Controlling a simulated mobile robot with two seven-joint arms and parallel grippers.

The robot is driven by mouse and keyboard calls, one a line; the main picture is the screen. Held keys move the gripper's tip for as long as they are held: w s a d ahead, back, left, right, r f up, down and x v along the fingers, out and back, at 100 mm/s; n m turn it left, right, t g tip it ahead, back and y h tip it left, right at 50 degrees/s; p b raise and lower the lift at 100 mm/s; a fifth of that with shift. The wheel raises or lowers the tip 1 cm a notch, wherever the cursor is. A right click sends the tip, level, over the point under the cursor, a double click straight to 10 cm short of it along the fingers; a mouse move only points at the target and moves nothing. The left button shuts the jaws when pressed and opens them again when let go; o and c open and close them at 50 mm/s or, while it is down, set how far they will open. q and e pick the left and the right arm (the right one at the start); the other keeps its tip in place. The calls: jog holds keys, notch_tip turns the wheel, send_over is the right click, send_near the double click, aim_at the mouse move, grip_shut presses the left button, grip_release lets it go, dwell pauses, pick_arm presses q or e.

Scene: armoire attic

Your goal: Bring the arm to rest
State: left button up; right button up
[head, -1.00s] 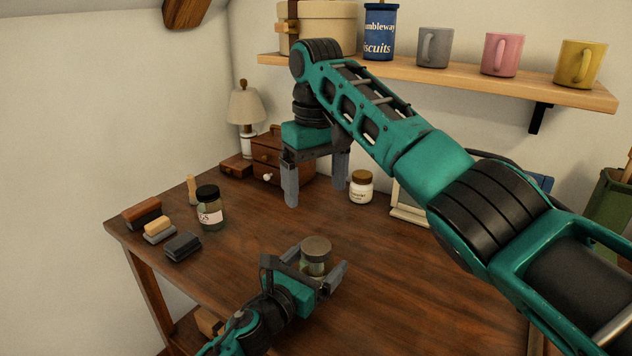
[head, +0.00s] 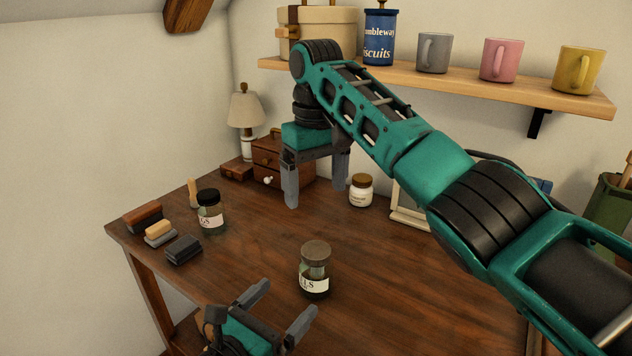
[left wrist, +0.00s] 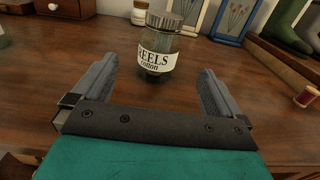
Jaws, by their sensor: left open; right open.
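My left gripper (head: 279,309) is open and empty at the front of the desk. In the left wrist view its two fingers (left wrist: 155,88) point towards a glass jar labelled "REELS cotton" (left wrist: 157,50), which stands upright just beyond the fingertips, apart from them.
Another labelled jar (head: 211,213), brushes and dark blocks (head: 183,249) sit on the desk's left side. A white jar (head: 361,190) and a lamp (head: 245,115) stand at the back. A shelf (head: 450,79) holds mugs and a tin.

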pick_arm(q)
jog(key=shift+v, duration=0.85)
